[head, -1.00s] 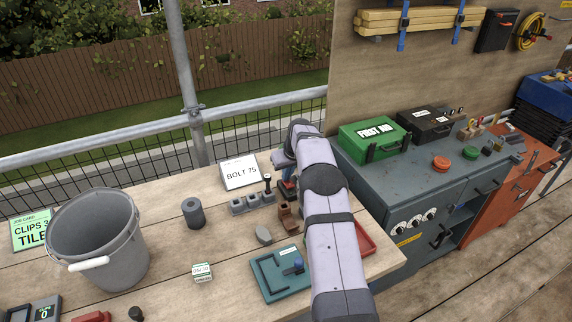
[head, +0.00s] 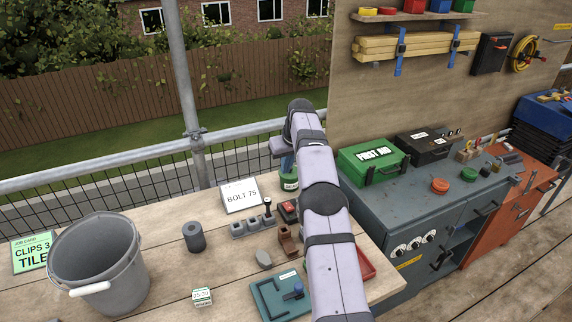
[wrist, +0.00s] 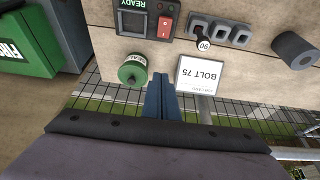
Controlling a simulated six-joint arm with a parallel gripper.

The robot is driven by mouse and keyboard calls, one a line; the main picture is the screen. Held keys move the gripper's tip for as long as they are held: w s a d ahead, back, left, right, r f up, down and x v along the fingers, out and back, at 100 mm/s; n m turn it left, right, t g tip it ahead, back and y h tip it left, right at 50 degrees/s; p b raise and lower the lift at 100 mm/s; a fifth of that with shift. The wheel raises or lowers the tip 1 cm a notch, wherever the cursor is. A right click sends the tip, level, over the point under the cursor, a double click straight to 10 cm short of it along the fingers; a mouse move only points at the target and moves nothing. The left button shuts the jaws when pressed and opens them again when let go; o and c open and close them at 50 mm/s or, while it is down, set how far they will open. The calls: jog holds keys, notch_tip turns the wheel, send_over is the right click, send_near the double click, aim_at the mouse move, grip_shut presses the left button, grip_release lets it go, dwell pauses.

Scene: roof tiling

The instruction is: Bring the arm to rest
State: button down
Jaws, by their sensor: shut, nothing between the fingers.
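My gripper (wrist: 160,98) is in the middle of the wrist view, its two blue fingers closed together with nothing between them. In the head view my gripper (head: 287,165) is partly hidden by my arm and shows above the back right of the wooden bench (head: 160,245). A green labelled round container (head: 289,183) shows just below the fingers, and it also shows beside them in the wrist view (wrist: 132,72). The fingers look apart from the things on the bench. My arm reaches up and away across the bench's right side.
A BOLT 75 card (head: 241,197), a grey socket block (head: 250,227), a red-switched box (head: 288,209) and a brown block (head: 287,240) stand nearby. A grey bucket (head: 100,265) stands left. A teal tray (head: 270,300) and red tray (head: 367,264) lie in front. A first aid box (head: 372,162) is right.

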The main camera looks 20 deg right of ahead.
jog(key=shift+r, duration=0.3)
jog(key=shift+a, duration=0.1)
jog(key=s+a+g, duration=0.1)
jog(key=s+a, duration=0.6)
jog(key=s, duration=0.2)
jog(key=s+a+g, duration=0.2)
jog(key=s+a, duration=0.5)
jog(key=s, duration=0.3)
jog(key=s+a+f, duration=0.1)
jog(key=s+f, duration=0.1)
jog(key=s, duration=0.6)
jog(key=s+a+f+g, duration=0.1)
jog(key=s+a+f, duration=0.1)
jog(key=s, duration=0.5)
jog(key=s+a+f, duration=0.1)
jog(key=s+f, duration=0.1)
jog(key=s, duration=0.6)
jog(key=shift+s+a+f, duration=0.25)
jog(key=shift+s+a, duration=0.05)
jog(key=shift+a, duration=0.1)
